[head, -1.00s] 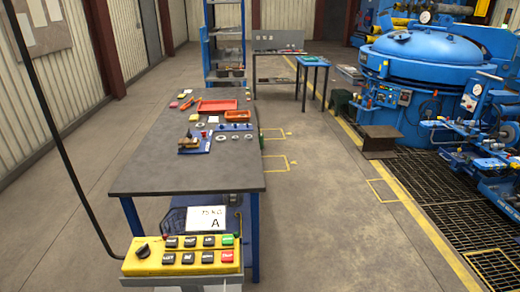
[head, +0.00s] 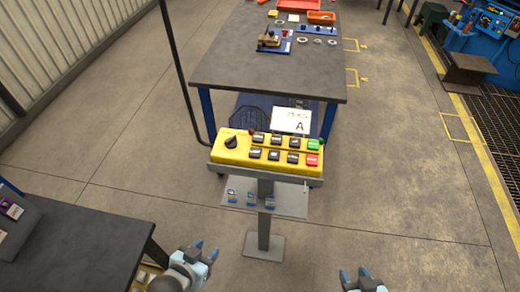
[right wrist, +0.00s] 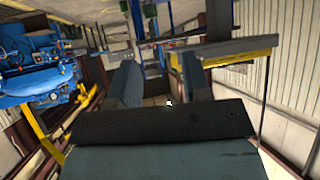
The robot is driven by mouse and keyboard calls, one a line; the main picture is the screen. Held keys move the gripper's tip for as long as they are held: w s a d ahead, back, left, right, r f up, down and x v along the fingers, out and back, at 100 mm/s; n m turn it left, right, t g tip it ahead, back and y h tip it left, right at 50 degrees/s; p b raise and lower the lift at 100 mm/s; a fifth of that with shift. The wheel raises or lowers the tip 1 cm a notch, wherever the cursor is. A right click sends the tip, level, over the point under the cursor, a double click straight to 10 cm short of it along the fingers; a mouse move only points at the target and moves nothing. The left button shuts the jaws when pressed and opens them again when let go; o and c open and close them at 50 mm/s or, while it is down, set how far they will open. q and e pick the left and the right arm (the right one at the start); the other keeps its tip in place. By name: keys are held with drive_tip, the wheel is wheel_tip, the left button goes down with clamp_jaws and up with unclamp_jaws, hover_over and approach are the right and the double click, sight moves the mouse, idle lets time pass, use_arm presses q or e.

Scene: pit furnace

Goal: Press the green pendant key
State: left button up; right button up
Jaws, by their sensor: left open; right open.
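The yellow pendant (head: 225,153) sits on a grey stand in the middle of the head view. It has a black knob at its left and two rows of keys. The green pendant key (head: 314,144) is at the right end of the upper row, above a red key (head: 312,160). My left gripper (head: 205,250) is open and empty, below and left of the pendant. My right gripper (head: 355,273) is open and empty at the bottom edge, below and right of the green key and apart from it. Its two fingers also show in the right wrist view (right wrist: 162,82).
A grey workbench (head: 240,68) with parts and red trays stands behind the pendant. A black cable (head: 182,75) rises left of it. A dark table (head: 85,255) is at the lower left.

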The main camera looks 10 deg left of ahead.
drive_tip(key=c, duration=0.7)
clamp_jaws()
drive_tip(key=shift+a, duration=0.1)
idle(0.7)
